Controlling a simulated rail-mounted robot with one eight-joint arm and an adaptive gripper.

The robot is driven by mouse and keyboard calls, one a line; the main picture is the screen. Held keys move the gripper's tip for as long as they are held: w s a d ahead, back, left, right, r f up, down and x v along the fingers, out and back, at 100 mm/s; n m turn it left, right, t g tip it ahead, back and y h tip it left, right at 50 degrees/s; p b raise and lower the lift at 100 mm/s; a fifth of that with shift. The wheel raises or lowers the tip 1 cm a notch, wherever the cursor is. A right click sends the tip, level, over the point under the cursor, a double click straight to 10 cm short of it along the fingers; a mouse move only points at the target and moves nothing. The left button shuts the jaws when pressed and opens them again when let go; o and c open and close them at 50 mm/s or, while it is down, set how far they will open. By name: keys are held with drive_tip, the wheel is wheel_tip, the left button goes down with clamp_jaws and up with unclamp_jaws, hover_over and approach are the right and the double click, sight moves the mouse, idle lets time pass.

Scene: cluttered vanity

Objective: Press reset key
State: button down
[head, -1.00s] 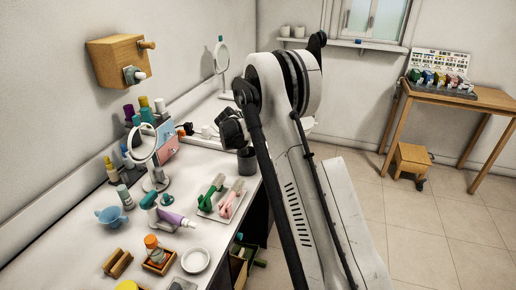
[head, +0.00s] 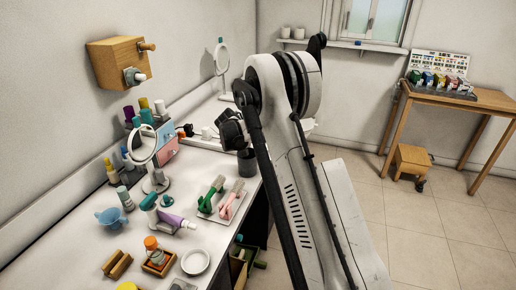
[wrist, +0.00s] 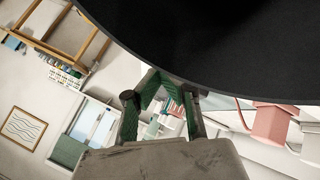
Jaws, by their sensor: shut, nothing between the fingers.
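I cannot make out a reset key in either view. My gripper (wrist: 163,100) shows in the wrist view with its green-padded fingers shut and nothing between them. A large dark, smooth round-edged surface (wrist: 225,45) fills the top of that view above the fingers; I cannot tell what it is. A pink block (wrist: 271,124) with a cable is at the right of that view, apart from the fingers. In the head view my arm's dark wrist end is over the back right of the vanity top, and the fingers cannot be made out there.
The vanity top (head: 215,245) is cluttered. A round mirror (head: 143,145) stands in front of a pink and blue box (head: 165,148). A dark cup (head: 247,160) is near the right edge. A tray (head: 232,208) holds green and pink brushes. A wooden box (head: 117,62) hangs on the wall.

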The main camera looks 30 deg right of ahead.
sight(257, 147)
drive_tip(key=shift+f, duration=0.2)
drive_tip(key=shift+f+b, duration=0.25)
drive_tip(key=shift+b, duration=0.4)
drive_tip(key=shift+f, duration=0.1)
drive_tip(key=shift+s+f+b, duration=0.25)
drive_tip(key=shift+f+b, duration=0.25)
drive_tip(key=shift+b, duration=0.2)
idle(1.1)
drive_tip(key=shift+w+d+r, duration=0.2)
drive_tip(key=shift+w+r, duration=0.25)
drive_tip(key=shift+r, duration=0.05)
drive_tip(key=shift+r, duration=0.2)
drive_tip(key=shift+a+r+p, duration=0.1)
drive_tip(key=shift+r+p, duration=0.75)
drive_tip(key=shift+r, duration=1.6)
